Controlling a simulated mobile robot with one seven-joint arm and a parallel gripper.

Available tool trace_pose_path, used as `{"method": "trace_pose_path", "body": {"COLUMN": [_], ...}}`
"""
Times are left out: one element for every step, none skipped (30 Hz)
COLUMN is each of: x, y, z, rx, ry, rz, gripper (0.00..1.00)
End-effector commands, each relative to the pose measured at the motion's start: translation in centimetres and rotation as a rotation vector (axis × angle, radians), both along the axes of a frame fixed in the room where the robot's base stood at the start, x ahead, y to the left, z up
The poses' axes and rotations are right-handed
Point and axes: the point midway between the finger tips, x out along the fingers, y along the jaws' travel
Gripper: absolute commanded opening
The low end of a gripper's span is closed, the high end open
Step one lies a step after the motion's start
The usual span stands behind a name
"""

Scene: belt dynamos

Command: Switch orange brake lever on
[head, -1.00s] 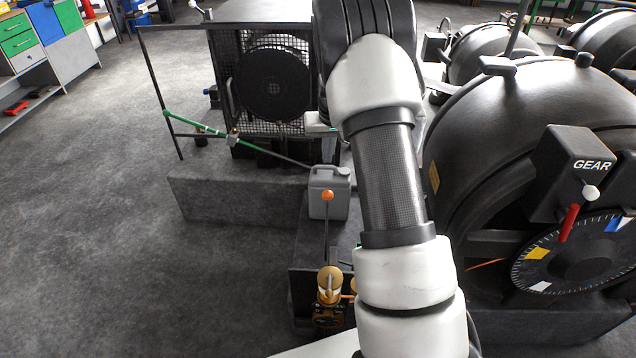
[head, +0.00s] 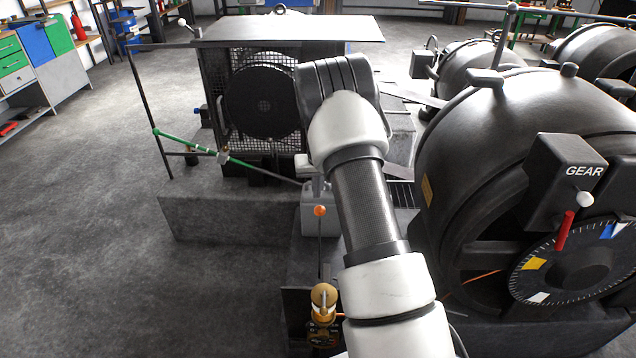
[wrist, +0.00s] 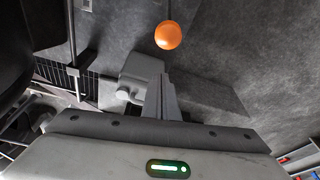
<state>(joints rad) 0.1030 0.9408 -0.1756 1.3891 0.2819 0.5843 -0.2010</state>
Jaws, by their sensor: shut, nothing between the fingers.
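The orange brake lever (head: 320,211) has a round orange knob on a thin dark rod, standing upright in the middle of the head view. In the wrist view its orange knob (wrist: 168,35) is large, near the top centre, just beyond my fingertips. My gripper (head: 318,192) hangs below the end of my arm, just above and behind the knob in the head view, partly hidden by my arm. In the wrist view my gripper (wrist: 161,80) has its fingers together and empty, with a visible gap between them and the knob.
A green-handled bar (head: 185,143) slants at the left. Open floor lies left.

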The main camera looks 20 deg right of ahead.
Motion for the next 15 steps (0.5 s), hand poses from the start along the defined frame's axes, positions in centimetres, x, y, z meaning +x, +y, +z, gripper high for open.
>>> {"method": "trace_pose_path", "body": {"x": [-0.1,-0.7,-1.4,-1.8,-2.1,-2.6,-2.8,-3.1,-3.3,-3.5,-3.6,-3.7,-3.8,-3.8,-3.8], "y": [0.0,0.1,0.3,0.4,0.5,0.5,0.6,0.7,0.7,0.7,0.8,0.8,0.8,0.8,0.8], "z": [-0.7,-0.3,-0.2,-0.2,-0.1,-0.1,-0.1,-0.1,0.0,0.0,0.0,0.0,0.0,0.0,0.0], "rx": [0.0,0.0,0.001,0.002,0.001,0.0,0.0,0.0,0.0,0.0,0.0,0.0,0.0,0.0,0.0], "ry": [0.0,0.0,-0.001,0.0,-0.001,-0.001,-0.001,0.0,0.0,0.0,0.0,0.0,-0.001,-0.001,-0.001], "rz": [-0.001,-0.002,-0.003,-0.003,-0.002,-0.001,-0.001,-0.001,-0.001,-0.001,-0.001,-0.001,-0.001,-0.001,-0.001], "gripper": [0.0,0.0,0.0,0.0,0.0,0.0,0.0,0.0,0.0,0.0,0.0,0.0,0.0,0.0,0.0]}}
